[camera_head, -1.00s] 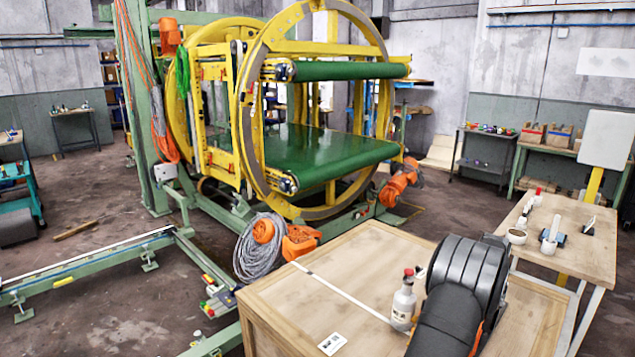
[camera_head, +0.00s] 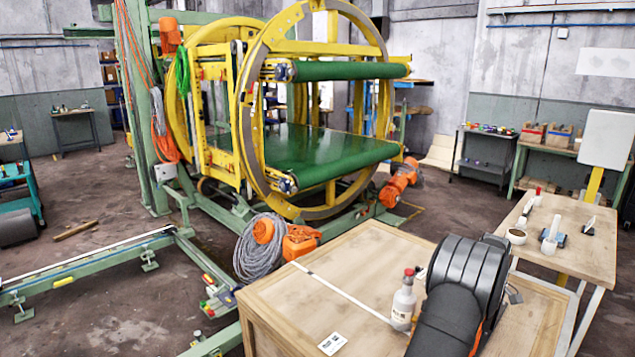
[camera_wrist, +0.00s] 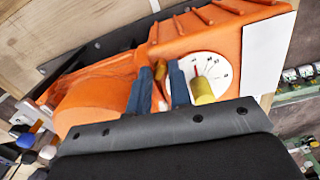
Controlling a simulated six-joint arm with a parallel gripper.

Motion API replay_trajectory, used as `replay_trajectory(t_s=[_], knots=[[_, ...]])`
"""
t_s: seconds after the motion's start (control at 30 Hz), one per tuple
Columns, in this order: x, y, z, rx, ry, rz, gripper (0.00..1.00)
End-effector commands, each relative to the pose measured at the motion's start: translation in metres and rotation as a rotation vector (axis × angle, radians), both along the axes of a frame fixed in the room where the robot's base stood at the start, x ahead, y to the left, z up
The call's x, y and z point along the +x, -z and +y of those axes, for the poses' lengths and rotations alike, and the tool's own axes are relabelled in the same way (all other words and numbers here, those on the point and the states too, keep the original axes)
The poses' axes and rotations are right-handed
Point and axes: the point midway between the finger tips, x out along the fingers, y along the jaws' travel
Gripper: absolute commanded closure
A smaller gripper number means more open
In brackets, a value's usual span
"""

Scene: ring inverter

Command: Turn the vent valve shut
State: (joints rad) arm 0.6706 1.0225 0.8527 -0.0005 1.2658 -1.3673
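In the wrist view an orange housing (camera_wrist: 95,100) carries a round white dial (camera_wrist: 215,68) with dark marks and a red pointer. A yellow cylindrical knob (camera_wrist: 203,92) stands at the dial's lower part, just right of my right finger. My gripper (camera_wrist: 160,82) has its two blue-grey fingers apart over the housing, left of the dial. A small yellow and red part shows between the fingers; I cannot tell whether they touch it. Which part is the vent valve is not clear. In the head view my black arm hides the gripper and the housing.
A wooden crate top (camera_head: 300,295) bears a white bottle (camera_head: 404,300) left of my arm and a small white card (camera_head: 332,343). A wooden table (camera_head: 575,245) with small items is at the right. The yellow ring machine (camera_head: 255,130) stands behind.

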Motion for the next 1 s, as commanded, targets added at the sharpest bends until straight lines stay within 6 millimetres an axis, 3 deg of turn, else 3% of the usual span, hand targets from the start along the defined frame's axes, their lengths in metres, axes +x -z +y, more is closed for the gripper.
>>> replay_trajectory(t_s=[0.23, 0.3, 0.57, 0.67, 0.9, 1.0], knots=[[0.000, 0.000, 0.000, -0.001, -0.002, -0.001, 0.83], [0.000, 0.000, 0.000, -0.001, -0.002, -0.001, 0.70], [0.001, -0.009, -0.001, -0.001, 0.023, -0.003, 0.70], [0.005, -0.037, -0.002, 0.000, 0.117, -0.008, 0.70], [0.005, -0.131, -0.003, 0.000, 0.480, -0.005, 0.70], [0.002, -0.158, -0.002, 0.000, 0.589, -0.005, 0.70]])
